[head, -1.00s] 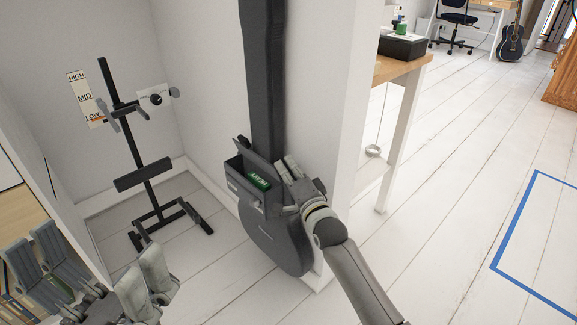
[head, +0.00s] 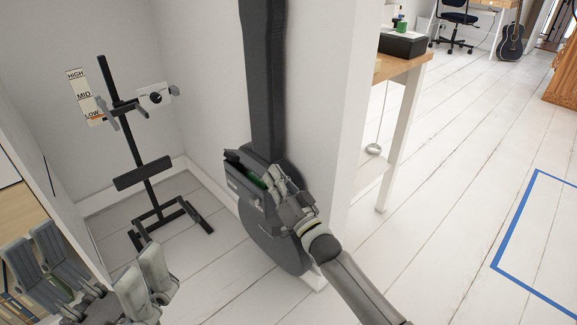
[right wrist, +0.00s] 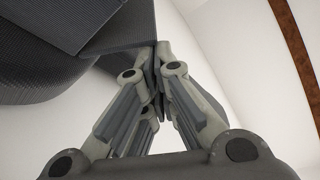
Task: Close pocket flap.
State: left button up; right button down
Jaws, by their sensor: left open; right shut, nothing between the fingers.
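A dark grey gig bag (head: 265,95) leans against the white wall, with a pocket (head: 246,193) on its body. The pocket flap (head: 258,171) is tilted forward and down over the pocket, with a gap still showing under it. My left gripper (head: 92,258) is open and empty at lower left.
A black stand (head: 146,176) is left of the bag. A white wall end (head: 345,140) stands close to the right of the bag, with a wooden-topped desk (head: 403,65) beyond. Floor with blue tape (head: 510,220) is clear at right.

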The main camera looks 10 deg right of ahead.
jog(key=f+n+y, duration=0.1)
jog(key=n, duration=0.1)
jog(key=a+f+n+g+y+b, duration=0.1)
jog(key=n, duration=0.2)
jog(key=s+n+y, duration=0.1)
jog(key=n, duration=0.2)
jog(key=shift+a+f+b, duration=0.2)
jog(key=shift+f+b, duration=0.2)
jog(key=shift+g, duration=0.3)
